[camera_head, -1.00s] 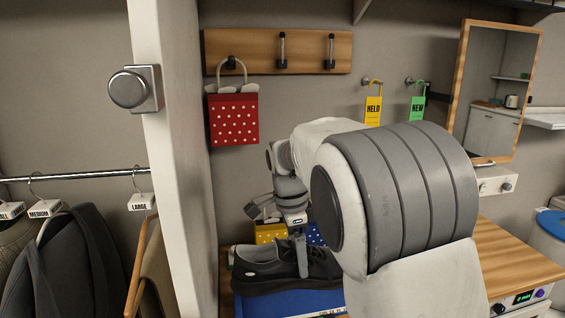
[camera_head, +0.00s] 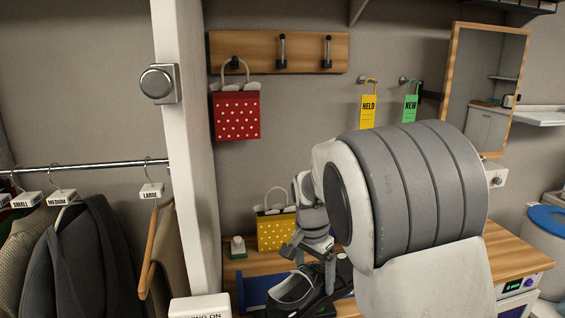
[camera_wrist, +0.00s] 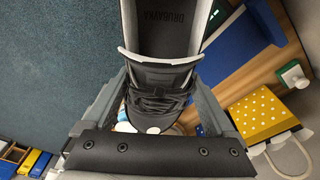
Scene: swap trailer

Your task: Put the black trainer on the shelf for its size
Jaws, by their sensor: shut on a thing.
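The black trainer (camera_head: 293,287) has a pale lining and a dark sole. My gripper (camera_head: 318,280) is shut on it. In the wrist view the trainer (camera_wrist: 160,80) sits between the two fingers (camera_wrist: 155,105), with its laces close to the palm and its heel end away from it. It is tilted and appears raised, with blue carpet to one side and the wooden counter to the other. My arm hides part of the trainer in the head view. I see no shelf size labels that I can read.
A yellow dotted bag (camera_head: 276,230) and a small green-and-white item (camera_head: 238,246) stand on the counter (camera_head: 240,266). A white post (camera_head: 188,150) and a clothes rail (camera_head: 100,164) with size tags are left.

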